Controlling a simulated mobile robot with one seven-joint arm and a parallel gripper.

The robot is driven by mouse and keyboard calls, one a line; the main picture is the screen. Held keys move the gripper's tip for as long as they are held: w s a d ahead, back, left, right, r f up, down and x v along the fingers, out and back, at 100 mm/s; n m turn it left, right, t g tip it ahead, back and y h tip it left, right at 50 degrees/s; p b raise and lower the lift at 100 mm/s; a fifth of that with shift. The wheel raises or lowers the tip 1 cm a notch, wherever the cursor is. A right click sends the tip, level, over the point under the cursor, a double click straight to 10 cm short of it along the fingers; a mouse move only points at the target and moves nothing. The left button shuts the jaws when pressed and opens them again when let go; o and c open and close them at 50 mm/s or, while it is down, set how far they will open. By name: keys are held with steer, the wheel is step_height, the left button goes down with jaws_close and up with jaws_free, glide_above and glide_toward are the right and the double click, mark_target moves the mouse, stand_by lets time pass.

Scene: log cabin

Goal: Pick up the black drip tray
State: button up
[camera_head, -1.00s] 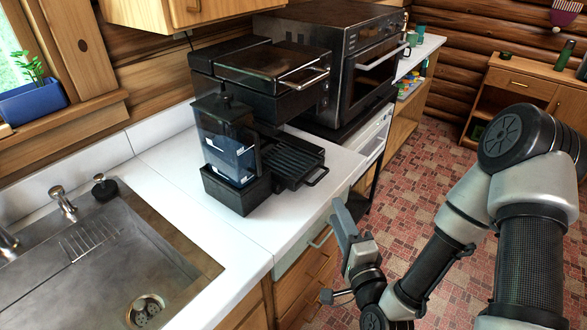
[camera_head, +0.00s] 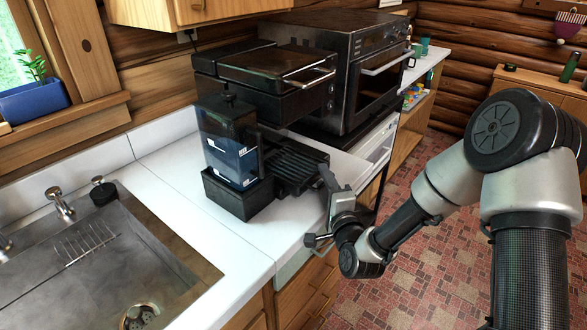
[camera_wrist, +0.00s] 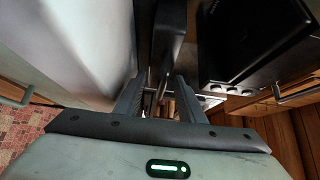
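The black drip tray (camera_head: 292,164) is ribbed and sits at the front of the black coffee machine (camera_head: 265,85) on the white counter. Its handle end is partly hidden behind my gripper (camera_head: 326,182), which has its fingers at that end. In the wrist view, my gripper (camera_wrist: 158,90) has its two fingers apart. A dark narrow part, probably of the tray, lies ahead between them. I cannot tell whether the fingers touch it. The tray looks level and still in the machine.
A clear water tank (camera_head: 230,140) stands left of the tray. A large oven (camera_head: 365,75) stands behind. The metal sink (camera_head: 100,265) is at the left. The white counter (camera_head: 225,240) in front of the machine is bare. Drawers (camera_head: 310,290) lie below its edge.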

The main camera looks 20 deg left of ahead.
steer(key=shift+x, duration=0.85)
jaws_close()
steer(key=shift+d+r, duration=0.1)
steer(key=shift+d+r, duration=0.15)
steer(key=shift+r, duration=0.4)
step_height(320, 180, up, 6)
steer(key=p, duration=0.1)
steer(key=s+d, duration=0.3)
steer(key=d, duration=0.6)
steer(key=s+d, duration=0.3)
steer(key=d, duration=0.6)
steer(key=shift+s+d, duration=0.3)
steer(key=shift+f, duration=0.15)
